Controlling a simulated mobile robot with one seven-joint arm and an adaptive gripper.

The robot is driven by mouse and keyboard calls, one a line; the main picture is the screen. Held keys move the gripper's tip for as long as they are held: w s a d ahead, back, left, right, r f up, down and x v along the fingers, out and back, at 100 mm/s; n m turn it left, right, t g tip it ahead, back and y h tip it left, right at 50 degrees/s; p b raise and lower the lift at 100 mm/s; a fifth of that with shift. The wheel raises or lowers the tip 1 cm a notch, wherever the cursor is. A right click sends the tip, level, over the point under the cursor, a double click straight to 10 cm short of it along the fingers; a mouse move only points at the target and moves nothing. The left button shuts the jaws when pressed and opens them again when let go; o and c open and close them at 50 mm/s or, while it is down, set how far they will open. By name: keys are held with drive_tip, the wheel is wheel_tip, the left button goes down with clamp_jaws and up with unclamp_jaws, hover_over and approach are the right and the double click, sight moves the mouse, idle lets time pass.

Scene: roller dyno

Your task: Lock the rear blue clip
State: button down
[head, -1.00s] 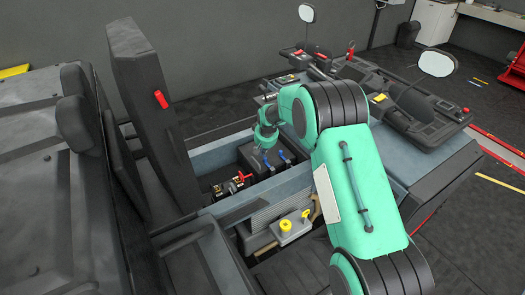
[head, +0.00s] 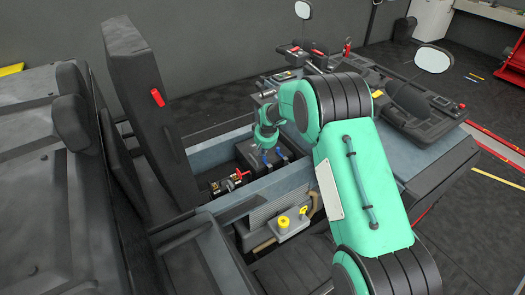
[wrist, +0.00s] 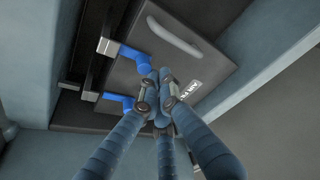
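Two blue clips sit side by side on a dark box in the open bay. In the wrist view one clip (wrist: 134,57) is upper and one (wrist: 117,99) is lower, each by a metal bracket. They also show small in the head view, left clip (head: 266,158) and right clip (head: 280,153). I cannot tell for sure which is the rear one. My gripper (wrist: 158,80) has its blue-grey fingers drawn together with nothing seen between them. Its tips are by the free end of the upper clip; contact is unclear. In the head view my gripper (head: 262,146) is over the box.
The dark box (wrist: 195,65) has a grey handle and a white label. Bay walls (head: 262,184) surround it closely. A tilted seat back (head: 145,95) stands at left. A red lever (head: 240,173) and a yellow-knobbed unit (head: 292,226) are nearby.

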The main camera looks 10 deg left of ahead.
drive_tip(key=shift+w+a, duration=0.5)
drive_tip(key=shift+w, duration=0.35)
drive_tip(key=shift+w+a, duration=0.5)
drive_tip(key=shift+w, duration=0.35)
drive_tip(key=shift+r, duration=0.4)
drive_tip(key=p+v, duration=0.1)
drive_tip(key=v, duration=0.8)
drive_tip(key=shift+s+d+p, duration=0.15)
drive_tip(key=shift+s+p, duration=0.05)
drive_tip(key=shift+p, duration=0.15)
drive_tip(key=shift+r, duration=0.15)
